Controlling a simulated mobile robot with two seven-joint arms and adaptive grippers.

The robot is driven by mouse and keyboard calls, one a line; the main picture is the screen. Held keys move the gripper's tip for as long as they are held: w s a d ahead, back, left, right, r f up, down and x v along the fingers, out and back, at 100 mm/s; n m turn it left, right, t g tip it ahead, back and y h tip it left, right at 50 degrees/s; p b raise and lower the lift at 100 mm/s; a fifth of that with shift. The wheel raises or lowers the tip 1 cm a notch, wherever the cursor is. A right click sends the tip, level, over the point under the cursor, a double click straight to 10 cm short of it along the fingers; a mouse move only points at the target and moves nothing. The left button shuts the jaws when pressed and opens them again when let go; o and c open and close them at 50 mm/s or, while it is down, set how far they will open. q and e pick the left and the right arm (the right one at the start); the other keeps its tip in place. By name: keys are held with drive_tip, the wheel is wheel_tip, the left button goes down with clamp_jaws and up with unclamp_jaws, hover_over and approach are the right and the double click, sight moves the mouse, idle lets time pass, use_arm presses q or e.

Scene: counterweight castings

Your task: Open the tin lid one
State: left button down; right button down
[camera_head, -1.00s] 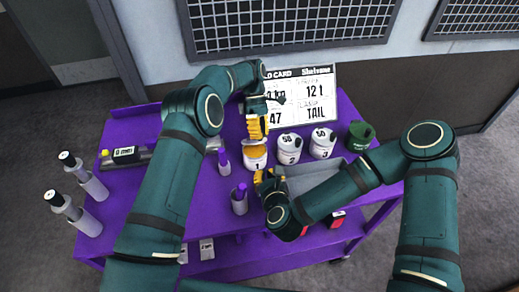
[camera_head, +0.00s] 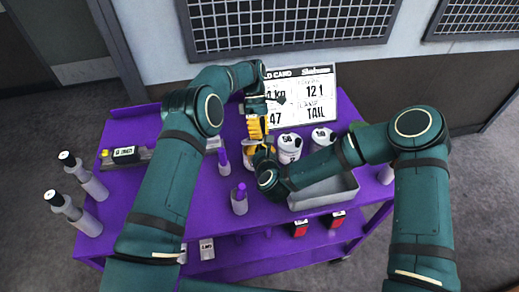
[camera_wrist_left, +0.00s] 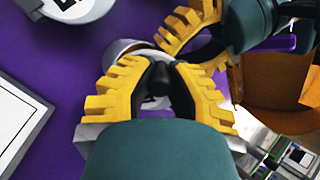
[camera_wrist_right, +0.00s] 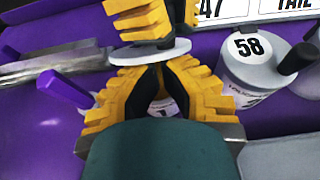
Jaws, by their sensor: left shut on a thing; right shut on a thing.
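Tin one (camera_wrist_right: 163,107) is white, with a "1" on its front in the right wrist view. My right gripper (camera_head: 264,158) is shut around its body from the front. Its pale grey lid (camera_wrist_right: 150,53) is a flat disc above the tin, under my left gripper (camera_head: 257,130). The left gripper is shut on the lid's dark knob (camera_wrist_left: 160,75). The two grippers are close together, left above right. The gripper fingers hide much of the tin and its rim, so I cannot tell whether the lid is still touching the tin.
Tin two (camera_head: 289,147) and tin three (camera_head: 322,138) stand to the right. A grey tray (camera_head: 325,196) lies in front under my right arm. A white card board (camera_head: 308,97) stands behind.

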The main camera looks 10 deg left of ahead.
drive_tip(key=shift+w+a+r, duration=0.1)
drive_tip(key=shift+w+r, duration=0.35)
drive_tip(key=shift+r, duration=0.25)
use_arm(q)
drive_tip(key=c, duration=0.9)
unclamp_jaws()
drive_tip(key=shift+f, duration=0.1)
drive_tip(key=shift+o, duration=0.2)
